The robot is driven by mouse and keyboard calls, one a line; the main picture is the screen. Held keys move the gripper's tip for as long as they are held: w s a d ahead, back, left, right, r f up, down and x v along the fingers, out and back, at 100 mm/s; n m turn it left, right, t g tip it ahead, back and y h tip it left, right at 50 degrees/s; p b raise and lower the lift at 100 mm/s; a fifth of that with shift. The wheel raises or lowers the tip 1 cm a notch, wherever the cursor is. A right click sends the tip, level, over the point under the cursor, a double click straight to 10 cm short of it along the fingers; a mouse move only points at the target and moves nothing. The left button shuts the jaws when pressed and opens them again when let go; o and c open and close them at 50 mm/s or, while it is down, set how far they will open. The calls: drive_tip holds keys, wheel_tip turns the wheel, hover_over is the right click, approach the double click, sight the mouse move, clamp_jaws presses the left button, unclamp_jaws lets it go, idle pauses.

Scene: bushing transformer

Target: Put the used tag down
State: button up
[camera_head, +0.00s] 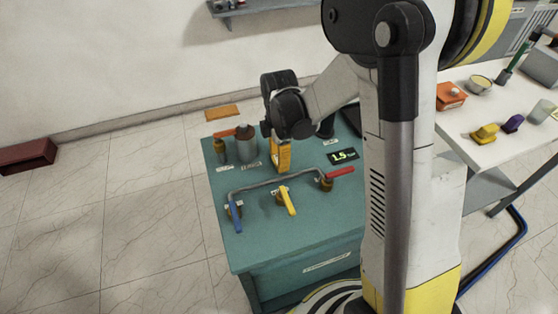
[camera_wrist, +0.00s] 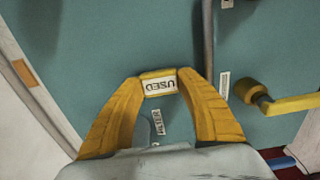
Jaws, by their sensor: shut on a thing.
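My gripper (camera_wrist: 158,84) is shut on the used tag (camera_wrist: 160,87), a small white plate lettered "USED" held between the orange-yellow fingertips. In the head view my gripper (camera_head: 281,156) points down over the back middle of the teal bench (camera_head: 255,258). The tag cannot be made out there. In the wrist view the bench top lies behind the tag, and I cannot tell whether the tag touches it. A small white label (camera_wrist: 158,122) lies on the bench between the fingers.
Grey and brown cylinders (camera_head: 246,148) stand left of my gripper. In front are a pipe with blue (camera_head: 235,217), yellow (camera_head: 287,201) and red (camera_head: 340,172) handles. A display (camera_head: 342,156) reading 1.5 is to the right. A white table (camera_head: 480,153) with several objects stands further right.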

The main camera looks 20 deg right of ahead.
drive_tip(key=shift+r, duration=0.1)
drive_tip(key=shift+f, duration=0.2)
drive_tip(key=o, duration=0.8)
drive_tip(key=shift+r, duration=0.1)
wheel_tip(320, 180, up, 12)
drive_tip(key=p, duration=0.4)
drive_tip(key=s+r+m+t, duration=0.7)
drive_tip(key=s+r+m, duration=0.4)
drive_tip(key=s+m, duration=0.5)
drive_tip(key=shift+m, duration=1)
